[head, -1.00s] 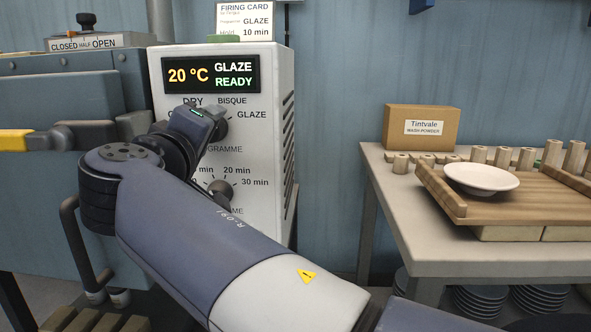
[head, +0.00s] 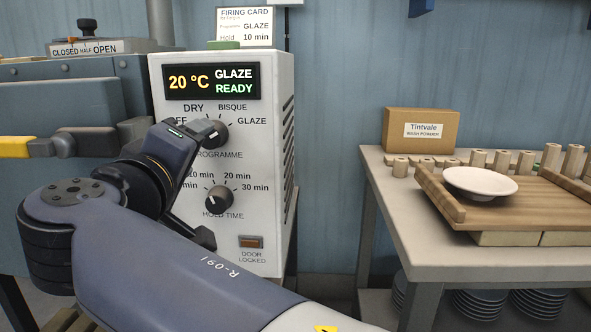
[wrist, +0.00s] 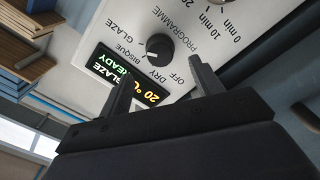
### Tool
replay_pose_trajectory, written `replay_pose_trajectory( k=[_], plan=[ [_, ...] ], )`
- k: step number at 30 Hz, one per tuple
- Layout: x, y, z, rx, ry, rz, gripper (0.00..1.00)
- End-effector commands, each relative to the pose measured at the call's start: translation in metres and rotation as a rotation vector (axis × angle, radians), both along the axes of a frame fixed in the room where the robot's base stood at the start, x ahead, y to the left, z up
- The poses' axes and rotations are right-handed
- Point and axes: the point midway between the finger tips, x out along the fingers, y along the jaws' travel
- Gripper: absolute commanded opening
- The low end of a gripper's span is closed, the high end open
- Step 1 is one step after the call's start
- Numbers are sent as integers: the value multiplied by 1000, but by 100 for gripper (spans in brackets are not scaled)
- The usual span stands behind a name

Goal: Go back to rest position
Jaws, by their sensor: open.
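My arm (head: 170,260) reaches from the bottom of the head view toward the white control box (head: 270,160). My gripper (wrist: 161,86) is open and empty in the wrist view, with its two fingers apart in front of the panel. The programme knob (head: 215,132) lies just beyond my wrist in the head view; it also shows in the wrist view (wrist: 160,47), clear of the fingers. The hold time knob (head: 219,198) is below it. The display (head: 211,81) reads 20 °C, GLAZE, READY. My wrist hides part of the panel's left side.
The blue-grey kiln (head: 60,95) with a yellow-ended handle (head: 18,149) stands at left, close to my arm. At right, a table (head: 410,222) bears a wooden board (head: 540,210) with a white plate (head: 480,183), and a wash powder box (head: 421,130). Bare floor shows between box and table.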

Motion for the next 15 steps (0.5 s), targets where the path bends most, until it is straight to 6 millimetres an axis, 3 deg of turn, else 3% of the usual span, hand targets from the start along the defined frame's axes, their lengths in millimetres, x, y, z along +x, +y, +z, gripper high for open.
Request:
replay_pose_trajectory(
  k=[10, 15],
  plan=[
    [65, -6, -2, -1, 0, -4, 62],
    [64, -5, 6, -139, 12, 2, 62]
  ],
)
